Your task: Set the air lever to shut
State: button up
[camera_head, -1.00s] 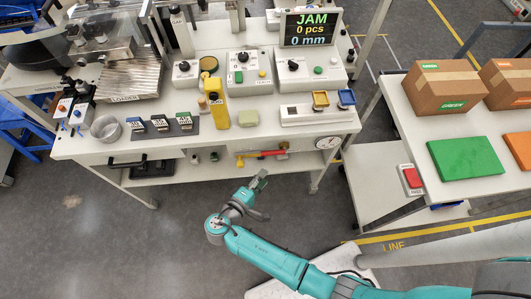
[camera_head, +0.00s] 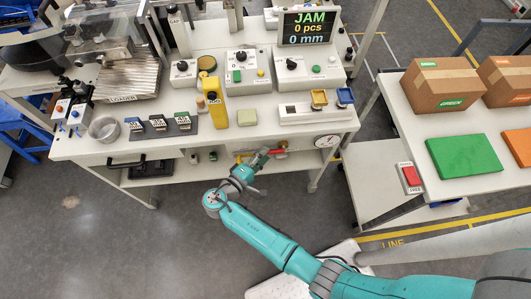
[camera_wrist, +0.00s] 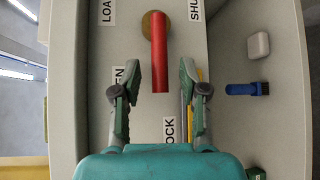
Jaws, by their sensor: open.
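The air lever (camera_wrist: 159,55) is a red bar in the wrist view, running down the picture from a round brass pivot (camera_wrist: 154,23). Its free end lies between the two fingers of my gripper (camera_wrist: 159,78), which is open, with a finger on each side. A SHUT label (camera_wrist: 196,8) is at the upper right; a label ending in EN (camera_wrist: 119,76) is partly hidden by the left finger. In the head view my gripper (camera_head: 262,157) is at the bench's lower front, partly covering the red lever (camera_head: 277,151).
A yellow part (camera_wrist: 187,88) shows behind the right finger. A blue part (camera_wrist: 244,89) and a pale block (camera_wrist: 258,45) lie to the right. The benchtop (camera_head: 90,150) overhangs the lower shelf. Floor in front is clear.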

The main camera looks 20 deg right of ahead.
jog(key=shift+x, duration=0.75)
grip_shut()
jog(key=shift+d+f, duration=0.1)
